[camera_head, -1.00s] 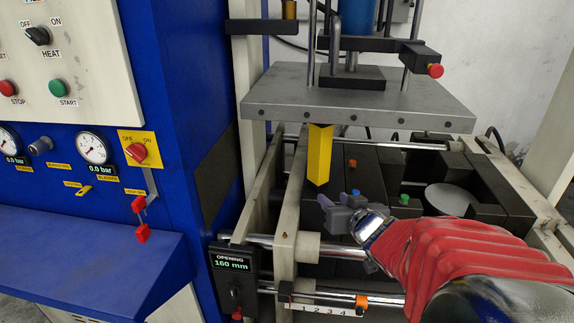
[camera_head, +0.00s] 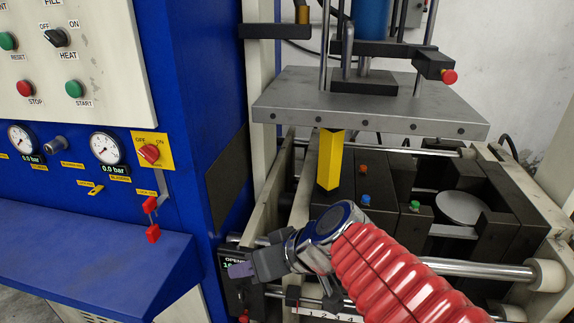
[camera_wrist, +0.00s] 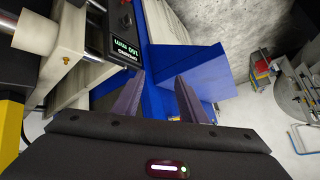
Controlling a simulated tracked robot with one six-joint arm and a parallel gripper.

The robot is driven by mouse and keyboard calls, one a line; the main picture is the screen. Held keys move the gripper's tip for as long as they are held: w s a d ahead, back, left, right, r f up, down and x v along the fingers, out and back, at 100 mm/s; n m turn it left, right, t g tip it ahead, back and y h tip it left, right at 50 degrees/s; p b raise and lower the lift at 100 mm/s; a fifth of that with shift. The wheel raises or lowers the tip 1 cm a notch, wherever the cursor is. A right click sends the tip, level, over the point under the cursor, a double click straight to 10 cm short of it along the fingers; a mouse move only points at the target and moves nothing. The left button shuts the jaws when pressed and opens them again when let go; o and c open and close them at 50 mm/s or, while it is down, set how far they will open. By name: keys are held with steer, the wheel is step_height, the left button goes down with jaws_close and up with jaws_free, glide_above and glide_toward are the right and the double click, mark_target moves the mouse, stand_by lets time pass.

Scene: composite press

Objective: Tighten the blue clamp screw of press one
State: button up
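A small blue knob (camera_head: 366,199) sits on the dark blocks under the press plate, just above my wrist in the head view. I cannot tell whether it is the clamp screw of press one. My gripper (camera_head: 240,270) is left of and nearer than the knob, in front of the opening display, which it partly hides. In the wrist view the two purple-grey fingers of my gripper (camera_wrist: 162,98) stand apart with nothing between them. The knob is not visible in the wrist view.
An orange knob (camera_head: 363,168) and a green knob (camera_head: 414,206) are close to the blue one. A yellow post (camera_head: 330,160) stands beside them under the grey plate (camera_head: 370,103). The opening display (camera_wrist: 124,44) reads 160 mm. A blue ledge (camera_head: 85,255) lies left.

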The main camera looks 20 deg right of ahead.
steer(key=s+d+m+g+h, duration=0.1)
steer(key=s+d+g+h, duration=0.1)
steer(key=s, duration=0.5)
steer(key=d+h, duration=0.1)
steer(key=h, duration=0.1)
steer(key=shift+s+d+m+h, duration=0.3)
steer(key=shift+s+d+h, duration=0.1)
steer(key=shift+c, duration=0.9)
steer(key=shift+d, duration=0.15)
